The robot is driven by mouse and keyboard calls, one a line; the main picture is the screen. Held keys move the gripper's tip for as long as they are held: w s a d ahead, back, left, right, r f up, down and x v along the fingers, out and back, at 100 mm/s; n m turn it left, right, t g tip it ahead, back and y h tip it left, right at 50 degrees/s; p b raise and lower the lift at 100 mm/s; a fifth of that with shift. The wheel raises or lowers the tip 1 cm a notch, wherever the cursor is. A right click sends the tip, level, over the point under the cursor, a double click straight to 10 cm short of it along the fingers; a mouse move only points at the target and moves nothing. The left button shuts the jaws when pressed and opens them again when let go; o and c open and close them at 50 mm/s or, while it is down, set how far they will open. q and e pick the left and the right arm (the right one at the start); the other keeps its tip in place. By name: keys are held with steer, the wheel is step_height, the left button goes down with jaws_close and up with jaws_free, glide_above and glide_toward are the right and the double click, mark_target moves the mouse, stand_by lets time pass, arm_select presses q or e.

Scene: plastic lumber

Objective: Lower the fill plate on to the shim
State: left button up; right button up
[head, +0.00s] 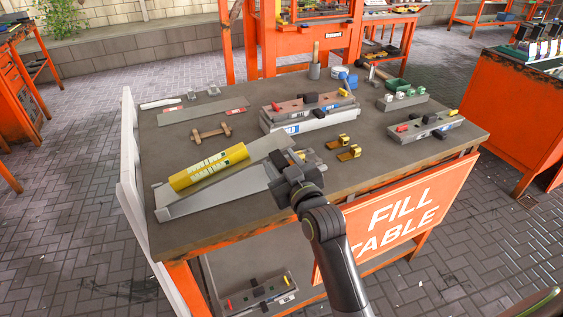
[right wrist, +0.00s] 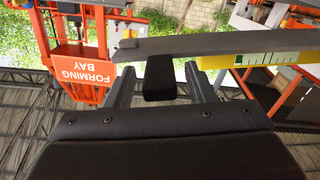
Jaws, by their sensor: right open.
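A long grey plate (head: 270,146), which I take to be the fill plate, slopes above the table behind a yellow printed tube (head: 208,167). A wide flat grey piece (head: 215,190) lies in front of the tube. My right gripper (head: 291,172) is over the right end of these pieces and hides it. In the right wrist view its open fingers stand either side of a black block (right wrist: 160,78), below the grey plate's edge (right wrist: 220,43). I cannot tell whether they touch it. No part is clearly identifiable as the shim. My left gripper is not in view.
Brass pieces (head: 348,153) lie right of my gripper. Grey fixtures with red and yellow knobs (head: 310,110) stand behind, another (head: 425,127) at the right. A wooden-handled tool (head: 211,132) lies behind the tube. The table's front right (head: 400,165) is clear.

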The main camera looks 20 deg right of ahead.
jaws_close()
steer(key=f+m, duration=0.1)
steer(key=f, duration=0.1)
steer(key=f+m+b, duration=0.1)
steer(key=f, duration=0.1)
steer(key=d+f+b, duration=0.1)
steer(key=f, duration=0.2)
steer(key=shift+m, duration=0.4)
jaws_free()
